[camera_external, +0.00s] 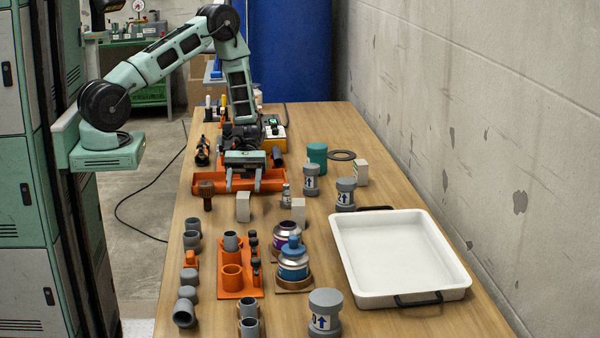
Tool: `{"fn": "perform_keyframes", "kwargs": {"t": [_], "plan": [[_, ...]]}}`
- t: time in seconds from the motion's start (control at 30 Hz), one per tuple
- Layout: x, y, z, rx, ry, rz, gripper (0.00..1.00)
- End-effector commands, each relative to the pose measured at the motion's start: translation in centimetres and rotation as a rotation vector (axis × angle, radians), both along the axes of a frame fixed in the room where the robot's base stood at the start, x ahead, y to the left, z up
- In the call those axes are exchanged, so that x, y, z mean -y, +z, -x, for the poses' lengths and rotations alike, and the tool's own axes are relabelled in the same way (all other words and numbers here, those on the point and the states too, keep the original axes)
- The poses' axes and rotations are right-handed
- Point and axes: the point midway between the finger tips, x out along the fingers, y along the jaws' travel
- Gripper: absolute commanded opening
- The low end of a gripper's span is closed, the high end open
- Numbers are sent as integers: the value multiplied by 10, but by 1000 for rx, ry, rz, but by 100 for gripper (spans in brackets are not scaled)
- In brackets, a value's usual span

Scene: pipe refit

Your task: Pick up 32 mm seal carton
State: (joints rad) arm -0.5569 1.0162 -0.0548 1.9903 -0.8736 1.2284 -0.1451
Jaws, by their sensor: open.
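Several small pale cartons stand on the bench: one (243,207) just in front of the orange tray, one (298,211) to its right, and one (361,173) farther back near the black ring. Their size markings are too small to read, so I cannot tell which is the 32 mm seal carton. My gripper (244,182) points down over the orange tray (208,185), behind the nearest-left carton. Its two fingers are apart, and I see nothing held between them. The arm hides part of the tray.
Grey pipe fittings (192,240), an orange holder (238,281), cans (292,262) and grey-capped cylinders (325,310) crowd the front and middle. A white tray (400,215) fills the right side beside the wall. A teal cylinder (317,157) stands behind.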

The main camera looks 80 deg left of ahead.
Motion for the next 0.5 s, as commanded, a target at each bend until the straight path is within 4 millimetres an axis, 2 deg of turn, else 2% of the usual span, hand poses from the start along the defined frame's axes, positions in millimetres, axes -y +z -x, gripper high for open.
{"fn": "perform_keyframes", "kwargs": {"t": [0.17,0.27,0.5], "plan": [[0,-15,1,-2,0,-1,57],[0,-31,1,-4,-1,0,57],[25,-43,4,1,-2,-3,57]]}}
